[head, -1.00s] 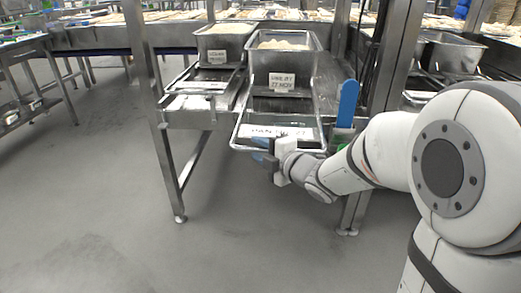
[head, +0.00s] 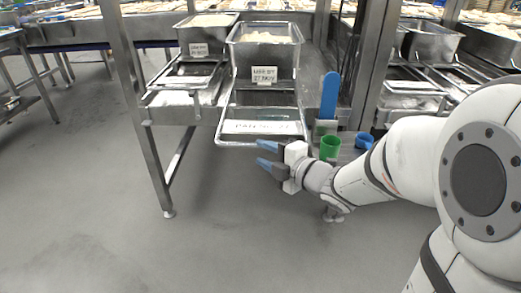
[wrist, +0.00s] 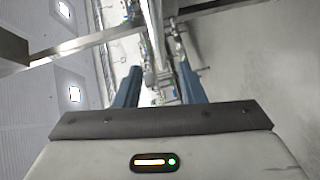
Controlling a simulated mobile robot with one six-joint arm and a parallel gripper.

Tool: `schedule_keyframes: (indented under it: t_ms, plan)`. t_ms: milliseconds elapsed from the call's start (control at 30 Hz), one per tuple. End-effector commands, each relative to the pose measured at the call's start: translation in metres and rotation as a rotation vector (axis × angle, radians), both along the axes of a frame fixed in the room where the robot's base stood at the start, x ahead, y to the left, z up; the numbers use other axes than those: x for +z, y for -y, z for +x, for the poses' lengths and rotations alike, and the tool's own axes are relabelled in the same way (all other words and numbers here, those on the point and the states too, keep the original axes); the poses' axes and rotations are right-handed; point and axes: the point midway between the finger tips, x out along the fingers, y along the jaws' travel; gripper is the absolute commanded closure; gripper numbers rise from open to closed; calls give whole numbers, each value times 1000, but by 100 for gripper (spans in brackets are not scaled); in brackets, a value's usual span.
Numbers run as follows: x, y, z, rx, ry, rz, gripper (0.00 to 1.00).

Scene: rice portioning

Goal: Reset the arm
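My arm reaches in from the right in the head view. My gripper (head: 262,154) has blue fingers that are spread apart with nothing between them. It hangs over the floor just in front of the tray (head: 262,143) at the table's front edge. In the wrist view my gripper (wrist: 158,86) also shows its two blue fingers apart and empty, with metal frames beyond.
A green cup (head: 330,148), a blue cup (head: 364,140) and an upright blue paddle (head: 329,95) are beside my arm. The floor (head: 90,190) at left is clear.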

Motion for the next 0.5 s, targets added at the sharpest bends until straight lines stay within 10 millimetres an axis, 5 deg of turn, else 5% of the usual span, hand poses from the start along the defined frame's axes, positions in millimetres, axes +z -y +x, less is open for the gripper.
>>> schedule_keyframes:
  t_ms: [267, 500]
  plan:
    - [6, 3, 2, -19, -11, 1, 64]
    - [60, 44, 15, -290, -185, 31, 64]
